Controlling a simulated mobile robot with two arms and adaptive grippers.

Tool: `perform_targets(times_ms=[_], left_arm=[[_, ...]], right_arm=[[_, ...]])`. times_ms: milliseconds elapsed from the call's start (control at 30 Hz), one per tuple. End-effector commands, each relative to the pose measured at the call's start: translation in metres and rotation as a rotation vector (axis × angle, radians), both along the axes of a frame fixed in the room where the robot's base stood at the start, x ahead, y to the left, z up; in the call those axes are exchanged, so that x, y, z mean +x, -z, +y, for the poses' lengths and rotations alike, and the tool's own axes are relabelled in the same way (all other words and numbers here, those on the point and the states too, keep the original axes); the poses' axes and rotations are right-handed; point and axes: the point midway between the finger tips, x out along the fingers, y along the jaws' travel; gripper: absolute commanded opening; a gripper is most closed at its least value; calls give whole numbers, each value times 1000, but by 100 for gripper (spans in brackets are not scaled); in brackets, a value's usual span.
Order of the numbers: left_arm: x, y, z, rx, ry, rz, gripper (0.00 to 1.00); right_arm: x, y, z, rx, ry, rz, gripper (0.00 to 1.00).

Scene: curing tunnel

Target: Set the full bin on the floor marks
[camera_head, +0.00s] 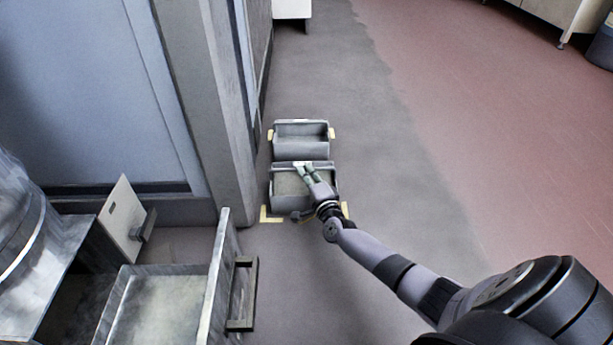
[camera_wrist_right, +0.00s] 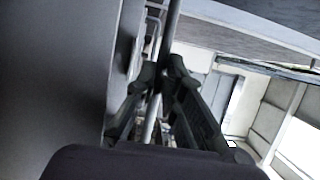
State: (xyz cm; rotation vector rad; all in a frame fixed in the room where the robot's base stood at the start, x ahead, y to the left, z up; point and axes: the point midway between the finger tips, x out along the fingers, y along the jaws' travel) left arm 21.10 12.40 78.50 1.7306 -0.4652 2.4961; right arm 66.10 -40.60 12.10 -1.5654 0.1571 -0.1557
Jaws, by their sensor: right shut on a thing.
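The full bin (camera_head: 290,207) is a grey metal tub with a pale grey-beige fill, in the middle of the head view. My right gripper (camera_head: 304,171) reaches over it from the lower right and is shut on its bar handle near the far rim. In the right wrist view the fingers (camera_wrist_right: 168,82) close around a thin metal bar (camera_wrist_right: 151,120). Yellow floor marks show at the bin's near left corner (camera_head: 268,214) and near right corner (camera_head: 345,210). I cannot tell whether the bin touches the floor. My left gripper is out of view.
A second grey bin (camera_head: 301,152), seemingly empty, stands directly behind, with yellow marks (camera_head: 332,133) at its sides. A grey post (camera_head: 213,130) is close on the left. A metal tray (camera_head: 215,290) with a dark handle is at lower left. The floor to the right is clear.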

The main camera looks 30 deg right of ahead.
Motion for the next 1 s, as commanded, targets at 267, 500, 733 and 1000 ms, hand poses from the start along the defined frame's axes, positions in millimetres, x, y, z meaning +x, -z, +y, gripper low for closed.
perform_targets(times_ms=[267,500,733,1000], left_arm=[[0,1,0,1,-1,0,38],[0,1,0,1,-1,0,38],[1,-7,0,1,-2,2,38],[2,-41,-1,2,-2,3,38]], right_arm=[[0,2,0,0,0,1,25],[0,2,0,0,-1,2,30],[-5,-2,2,2,-1,4,30],[-58,-6,12,1,-2,7,30]])
